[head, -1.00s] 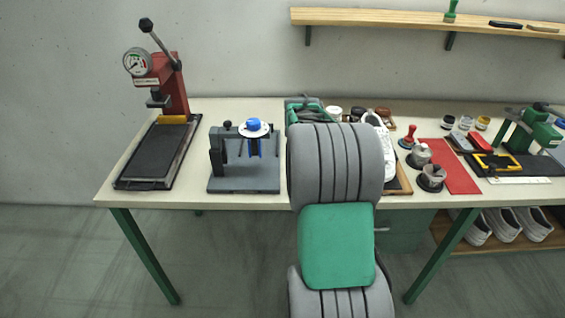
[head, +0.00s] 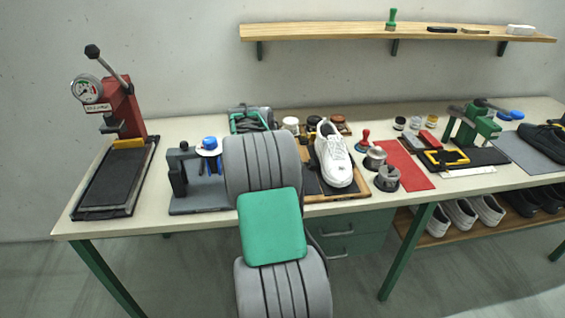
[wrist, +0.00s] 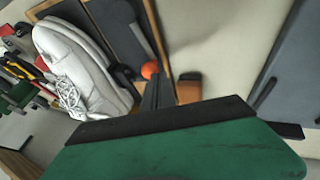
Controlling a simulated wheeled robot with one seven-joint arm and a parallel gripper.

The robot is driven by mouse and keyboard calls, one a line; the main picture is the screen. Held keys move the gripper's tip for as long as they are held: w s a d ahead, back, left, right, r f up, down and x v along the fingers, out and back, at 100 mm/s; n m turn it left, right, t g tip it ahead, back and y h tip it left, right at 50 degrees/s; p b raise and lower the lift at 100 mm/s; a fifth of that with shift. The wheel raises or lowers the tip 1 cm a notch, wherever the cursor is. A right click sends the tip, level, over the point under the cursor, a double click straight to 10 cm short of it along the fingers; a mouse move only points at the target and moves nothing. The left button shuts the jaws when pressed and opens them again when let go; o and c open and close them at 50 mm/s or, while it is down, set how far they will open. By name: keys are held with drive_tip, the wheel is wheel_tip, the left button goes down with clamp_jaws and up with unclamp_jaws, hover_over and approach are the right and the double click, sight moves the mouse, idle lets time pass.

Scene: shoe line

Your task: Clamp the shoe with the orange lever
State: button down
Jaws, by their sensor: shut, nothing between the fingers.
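The white shoe (head: 335,155) lies on a wooden-edged board (head: 338,197) right of my arm in the head view. In the wrist view the shoe (wrist: 80,65) fills the upper left, laces toward the bottom. The orange knob (wrist: 150,70) of the lever shows beside dark fixture parts, right of the shoe. My gripper (wrist: 157,80) is shut and empty, its dark fingers close by the orange knob; whether they touch it I cannot tell. In the head view my arm hides the lever and the fingertips.
A red press (head: 122,108) and a dark fixture with a blue knob (head: 210,143) stand left. Round metal weights (head: 387,178), a red mat (head: 408,172) and a green clamp tool (head: 478,125) are right. An orange-brown block (wrist: 188,87) sits near my fingers.

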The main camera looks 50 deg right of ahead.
drive_tip(key=shift+r, duration=0.1)
drive_tip(key=shift+w+a+r, duration=0.2)
drive_tip(key=w+a+v, duration=0.1)
drive_tip(key=w+v, duration=0.1)
drive_tip(key=v, duration=1)
drive_tip(key=shift+w+a+f+p, duration=0.15)
drive_tip(key=shift+w+f+p, duration=0.1)
drive_tip(key=shift+f+p, duration=0.1)
